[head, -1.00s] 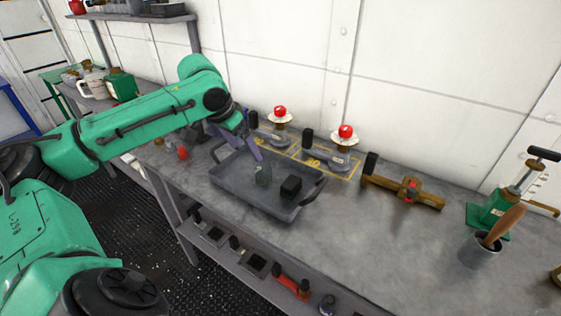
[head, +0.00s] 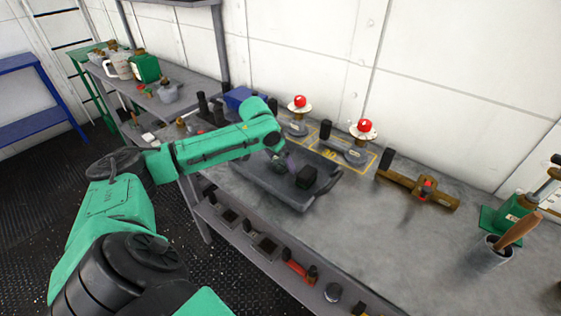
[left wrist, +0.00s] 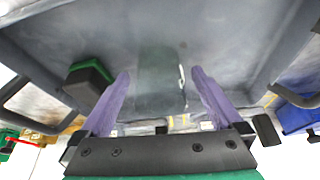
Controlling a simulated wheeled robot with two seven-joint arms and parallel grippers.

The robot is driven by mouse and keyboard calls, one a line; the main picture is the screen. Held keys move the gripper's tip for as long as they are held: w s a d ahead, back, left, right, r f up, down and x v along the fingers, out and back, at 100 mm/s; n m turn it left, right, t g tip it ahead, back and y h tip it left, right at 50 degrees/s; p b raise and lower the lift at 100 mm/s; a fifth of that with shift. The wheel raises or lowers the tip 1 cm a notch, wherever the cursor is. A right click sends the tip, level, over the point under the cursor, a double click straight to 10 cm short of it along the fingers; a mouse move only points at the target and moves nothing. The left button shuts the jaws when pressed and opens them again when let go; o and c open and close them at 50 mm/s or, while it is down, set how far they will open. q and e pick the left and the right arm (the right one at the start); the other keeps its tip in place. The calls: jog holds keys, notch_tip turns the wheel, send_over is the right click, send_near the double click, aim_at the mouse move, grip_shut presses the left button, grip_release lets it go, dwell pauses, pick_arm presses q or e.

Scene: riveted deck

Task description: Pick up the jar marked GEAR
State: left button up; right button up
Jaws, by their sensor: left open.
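A see-through greenish glass jar (left wrist: 158,75) shows in the left wrist view, between the two purple fingers of my left gripper (left wrist: 160,82). The fingers are open, with a gap at each side of the jar. White marks show on its right side, but I cannot read any word. In the head view my left gripper (head: 287,160) is low over the grey tray (head: 262,189), and my arm hides most of the jar. A dark block with a green part (left wrist: 90,78) is left of the jar; it also shows in the head view (head: 307,177). My right gripper is not in view.
Weights with red knobs (head: 361,130) stand behind the tray. A brown wooden tool (head: 418,189) lies to its right, with clear bench around it. A cup with a brown handle (head: 491,249) stands farther right. The tray's raised walls surround the jar.

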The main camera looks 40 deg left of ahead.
pick_arm(q)
jog(key=c, duration=1.5)
jog(key=shift+r, duration=0.1)
